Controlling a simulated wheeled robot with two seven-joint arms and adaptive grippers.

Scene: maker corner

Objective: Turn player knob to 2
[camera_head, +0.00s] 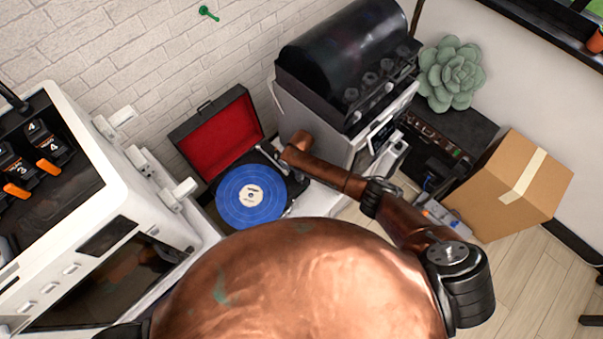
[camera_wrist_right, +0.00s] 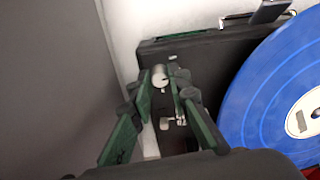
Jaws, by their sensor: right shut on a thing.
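The record player (camera_head: 224,140) stands open against the brick wall, with a red-lined lid and a blue record (camera_head: 238,205) on its platter. In the right wrist view, the record (camera_wrist_right: 265,105) fills the right side. The player knob (camera_wrist_right: 159,73) is a small silver cylinder on the dark deck beside the record. My right gripper (camera_wrist_right: 164,82) is shut on the knob, with a green-lined finger on either side. In the head view, the right gripper (camera_head: 273,156) is small and partly hidden at the player's right rear. The knob's markings cannot be read. My left gripper is not in view.
A white printer-like machine (camera_head: 130,220) stands left of the player. A black-hooded machine (camera_head: 345,60) stands close on the right. A cardboard box (camera_head: 515,185) and a succulent (camera_head: 452,75) are further right.

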